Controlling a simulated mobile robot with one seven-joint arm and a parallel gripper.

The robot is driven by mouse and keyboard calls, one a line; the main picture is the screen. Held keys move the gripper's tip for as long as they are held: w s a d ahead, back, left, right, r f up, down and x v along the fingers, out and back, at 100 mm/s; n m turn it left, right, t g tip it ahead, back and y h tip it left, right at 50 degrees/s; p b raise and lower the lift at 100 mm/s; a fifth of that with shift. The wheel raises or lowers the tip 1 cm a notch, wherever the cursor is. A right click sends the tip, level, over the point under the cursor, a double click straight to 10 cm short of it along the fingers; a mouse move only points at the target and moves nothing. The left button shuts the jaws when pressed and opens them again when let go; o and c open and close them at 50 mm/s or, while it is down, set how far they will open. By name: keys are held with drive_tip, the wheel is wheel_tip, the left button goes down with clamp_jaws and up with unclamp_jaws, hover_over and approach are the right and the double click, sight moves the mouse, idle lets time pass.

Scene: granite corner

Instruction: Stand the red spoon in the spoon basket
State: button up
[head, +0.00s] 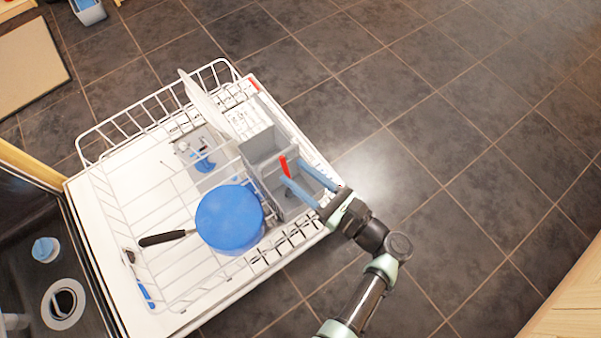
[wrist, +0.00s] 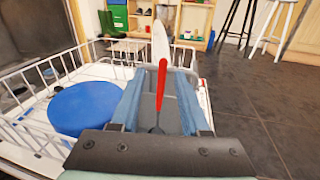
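The red spoon (head: 283,165) stands roughly upright, slightly tilted, at the grey spoon basket (head: 258,143) on the right side of the dishwasher rack. In the wrist view its red handle (wrist: 161,88) rises between my fingers, with a dark part below it low in the basket. Its lower end is partly hidden. My gripper (head: 293,173) reaches over the basket from the right, its two blue fingers apart. In the wrist view the gripper (wrist: 161,80) shows a gap on both sides of the handle, and neither finger appears to touch it.
A blue round pan (head: 229,218) with a black handle lies on the white wire rack (head: 135,185), left of the basket. A white plate (head: 203,102) stands on edge behind the basket. A blue-handled utensil (head: 145,292) lies at the left. Tiled floor to the right is clear.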

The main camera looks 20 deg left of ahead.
drive_tip(key=shift+d, duration=0.15)
drive_tip(key=p+v, duration=0.3)
drive_tip(key=v, duration=0.9)
drive_tip(key=shift+s+d, duration=0.2)
drive_tip(key=shift+d, duration=0.1)
idle(0.4)
